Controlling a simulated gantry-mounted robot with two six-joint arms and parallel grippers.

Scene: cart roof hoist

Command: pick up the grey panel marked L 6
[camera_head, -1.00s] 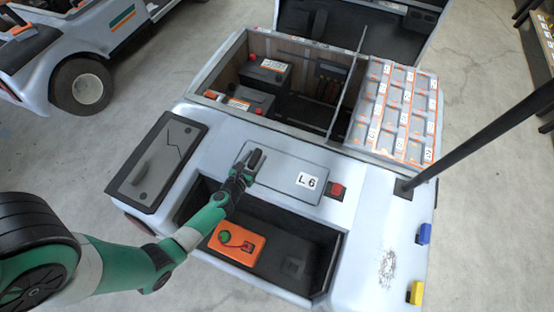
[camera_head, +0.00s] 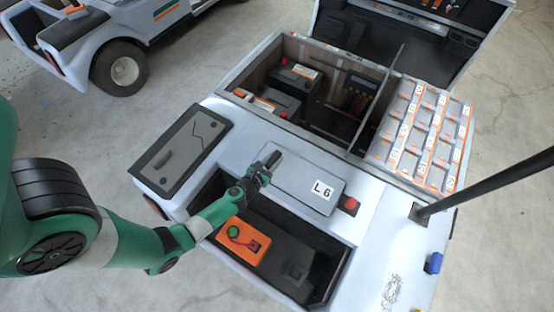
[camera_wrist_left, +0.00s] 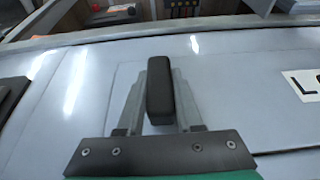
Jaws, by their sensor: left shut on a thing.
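The grey panel marked L 6 (camera_head: 298,182) lies flat on the white cart deck, in front of the battery bay. Its label is at its right end, and it also shows in the left wrist view (camera_wrist_left: 230,110). My left gripper (camera_head: 268,162) is at the panel's left end. In the left wrist view my left gripper (camera_wrist_left: 159,85) has its fingers shut on a dark upright handle (camera_wrist_left: 160,90) on the panel. I cannot tell whether the panel is raised at all. My right gripper is not in view.
An open dark tray with an orange box (camera_head: 241,240) lies in front of the panel. A red button (camera_head: 350,204) sits by its right end. A dark-framed lid (camera_head: 182,150) is at left. Grey battery blocks (camera_head: 420,132) and a black post (camera_head: 480,188) stand at right.

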